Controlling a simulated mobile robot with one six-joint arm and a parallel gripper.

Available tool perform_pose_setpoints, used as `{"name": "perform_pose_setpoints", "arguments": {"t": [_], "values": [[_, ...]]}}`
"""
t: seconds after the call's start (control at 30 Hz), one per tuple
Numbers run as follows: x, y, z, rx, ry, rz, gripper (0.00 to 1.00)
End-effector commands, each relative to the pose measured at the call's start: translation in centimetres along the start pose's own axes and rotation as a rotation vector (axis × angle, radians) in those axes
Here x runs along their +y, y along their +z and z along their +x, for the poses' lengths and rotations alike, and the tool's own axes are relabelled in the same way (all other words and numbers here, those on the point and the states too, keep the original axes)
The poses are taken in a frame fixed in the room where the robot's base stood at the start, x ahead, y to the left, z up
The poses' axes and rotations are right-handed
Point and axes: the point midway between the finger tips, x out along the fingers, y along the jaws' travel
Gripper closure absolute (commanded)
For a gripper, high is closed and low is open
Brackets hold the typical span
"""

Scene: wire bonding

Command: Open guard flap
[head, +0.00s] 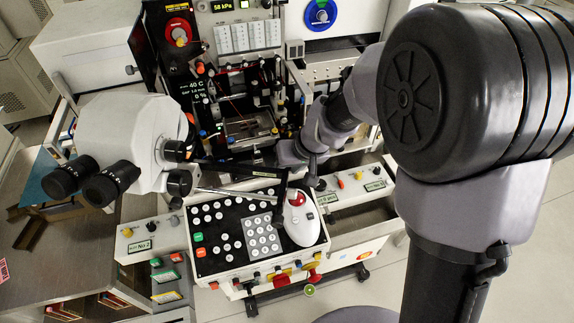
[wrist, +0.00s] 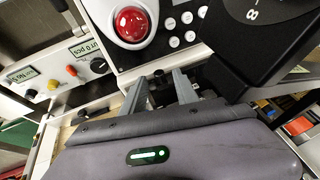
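My gripper (wrist: 165,80) shows in the wrist view with its two grey fingers apart and nothing clearly held between them. Its fingertips are close to the edge of the black control panel. In the head view my arm reaches in from the right, and its wrist is in front of the machine's open-looking work bay (head: 250,125), just behind the control console (head: 225,262). The fingers are hard to make out there. I cannot pick out the guard flap for certain in either view, nor tell whether it is open or shut.
A white microscope head (head: 120,135) with black eyepieces stands left of the bay. The white trackball unit (head: 300,222) sits on the console; its red ball (wrist: 131,24) is near my fingers in the wrist view. A rod crosses above the console. Open floor lies at lower right.

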Motion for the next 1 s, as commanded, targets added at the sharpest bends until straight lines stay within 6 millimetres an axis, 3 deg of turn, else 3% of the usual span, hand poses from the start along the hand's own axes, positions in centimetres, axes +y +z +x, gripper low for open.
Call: {"name": "perform_pose_setpoints", "arguments": {"t": [0.3,0.47,0.5,1.0], "values": [[-0.03,-0.03,0.22,0.0,0.0,0.0,0.66],[-0.03,-0.03,0.21,0.0,0.0,0.0,0.97],[-0.03,-0.03,0.21,0.0,0.0,0.0,1.0],[-0.05,-0.01,0.22,0.0,-0.001,-0.001,1.0]]}}
